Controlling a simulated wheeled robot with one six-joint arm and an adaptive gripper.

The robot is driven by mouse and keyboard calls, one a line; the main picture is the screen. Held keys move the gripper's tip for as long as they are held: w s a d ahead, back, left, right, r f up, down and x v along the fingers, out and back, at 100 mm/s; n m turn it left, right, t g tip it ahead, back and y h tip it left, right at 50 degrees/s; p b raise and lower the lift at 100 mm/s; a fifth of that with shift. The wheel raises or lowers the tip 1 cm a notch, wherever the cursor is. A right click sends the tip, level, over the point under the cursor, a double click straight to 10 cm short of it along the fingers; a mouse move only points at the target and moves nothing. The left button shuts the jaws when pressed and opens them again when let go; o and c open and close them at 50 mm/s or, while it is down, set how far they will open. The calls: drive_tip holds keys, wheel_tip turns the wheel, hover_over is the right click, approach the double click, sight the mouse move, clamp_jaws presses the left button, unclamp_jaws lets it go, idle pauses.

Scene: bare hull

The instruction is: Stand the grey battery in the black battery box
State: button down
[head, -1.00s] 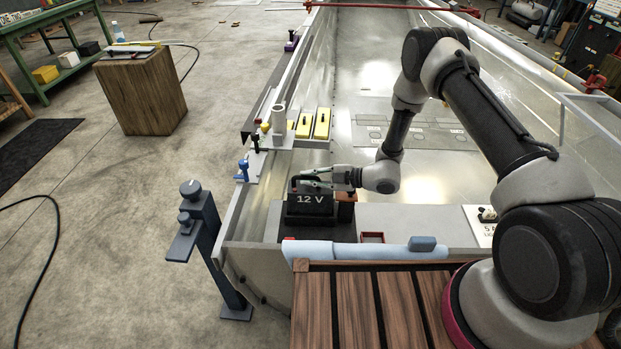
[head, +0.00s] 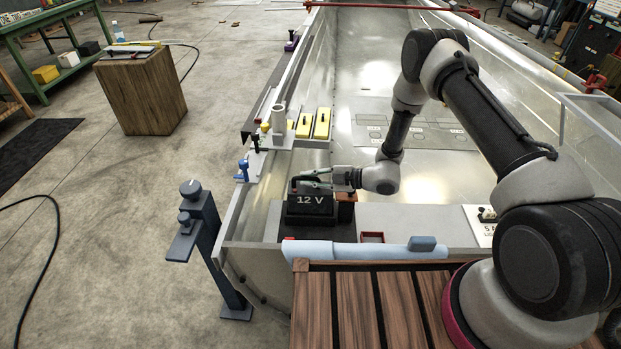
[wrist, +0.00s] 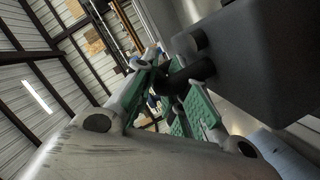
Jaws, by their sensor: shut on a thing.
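The dark grey battery (head: 309,208), marked "12 V", stands about upright at the near left end of the hull in the head view. In the wrist view its grey body (wrist: 270,65) fills the upper right, with a black handle (wrist: 190,72) at its side. My gripper (head: 318,180) reaches in from the right over the battery's top. Its green finger pads (wrist: 170,100) are shut on the handle. A black part at the battery's foot (head: 305,224) looks like the black battery box, mostly hidden. I cannot tell how deep the battery sits in it.
A brown block (head: 346,198) stands just right of the battery. A red-edged tray (head: 372,238) and a light blue roll (head: 345,250) lie nearer. Yellow blocks (head: 321,124) and a white tube (head: 279,119) sit on the ledge behind. The hull floor beyond is clear.

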sight(312, 188)
drive_tip(key=shift+f, duration=2.1)
idle(0.3)
drive_tip(key=c, duration=1.4)
unclamp_jaws()
drive_tip(key=shift+o, duration=0.2)
drive_tip(key=shift+s+f, duration=0.1)
drive_tip(key=shift+f, duration=0.1)
drive_tip(key=v, duration=0.7)
drive_tip(key=shift+d+r, duration=0.2)
drive_tip(key=shift+d, duration=0.05)
